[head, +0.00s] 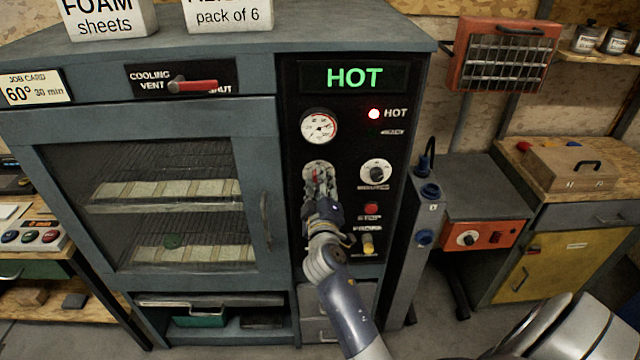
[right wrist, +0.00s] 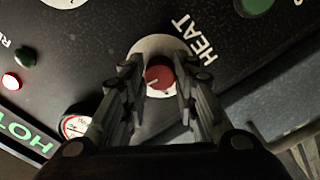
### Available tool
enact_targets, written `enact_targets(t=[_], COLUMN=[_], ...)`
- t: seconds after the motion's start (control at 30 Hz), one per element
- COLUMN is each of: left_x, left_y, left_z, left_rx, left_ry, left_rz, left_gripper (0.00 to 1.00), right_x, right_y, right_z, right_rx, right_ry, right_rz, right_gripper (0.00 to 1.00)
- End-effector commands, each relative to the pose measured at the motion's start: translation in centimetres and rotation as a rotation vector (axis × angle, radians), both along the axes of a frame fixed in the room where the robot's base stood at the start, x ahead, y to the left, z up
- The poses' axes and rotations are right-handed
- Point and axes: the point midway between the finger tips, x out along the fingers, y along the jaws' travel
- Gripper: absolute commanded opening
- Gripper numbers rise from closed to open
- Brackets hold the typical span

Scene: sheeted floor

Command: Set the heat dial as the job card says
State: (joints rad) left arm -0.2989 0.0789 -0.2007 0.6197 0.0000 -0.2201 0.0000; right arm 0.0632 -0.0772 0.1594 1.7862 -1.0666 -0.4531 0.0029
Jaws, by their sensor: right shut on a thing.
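The heat dial (right wrist: 160,76) is a red knob on a pale round plate, with the word HEAT beside it in the right wrist view. My right gripper (right wrist: 158,85) has its fingers on either side of the knob and is shut on it. In the head view my right gripper (head: 321,185) covers most of the dial. The job card (head: 36,88) on the oven's upper left reads 60° 30 min. The green display (head: 354,77) reads HOT, and a red lamp (head: 374,114) marked HOT is lit. My left gripper is not in view.
A round gauge (head: 319,126) sits above the dial. A timer-like knob (head: 376,173), a red stop button (head: 371,209) and a yellow knob (head: 368,245) are close on the right. The glass oven door (head: 160,200) is shut, with trays inside. A red-handled vent lever (head: 192,86) is above it.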

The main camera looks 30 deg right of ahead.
Motion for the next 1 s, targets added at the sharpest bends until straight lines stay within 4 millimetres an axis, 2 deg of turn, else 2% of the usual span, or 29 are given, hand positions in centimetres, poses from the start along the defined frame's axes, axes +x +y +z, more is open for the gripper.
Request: enact_targets(t=[0.4,0.93,0.97,1.0], left_x=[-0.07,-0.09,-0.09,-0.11], left_y=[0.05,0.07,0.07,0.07], left_z=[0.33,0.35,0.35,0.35], left_rx=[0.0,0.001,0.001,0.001], left_ry=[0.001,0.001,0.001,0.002], left_rz=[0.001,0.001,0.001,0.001], left_gripper=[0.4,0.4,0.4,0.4], right_x=[0.01,0.02,0.02,0.02], right_y=[-0.15,-0.17,-0.17,-0.17], right_z=[0.3,0.35,0.35,0.36], right_rx=[-0.155,-0.173,-0.173,-0.173], right_ry=[0.09,0.099,0.099,0.099], right_rz=[-0.002,-0.002,-0.002,-0.002], right_gripper=[0.04,0.04,0.32,0.41])
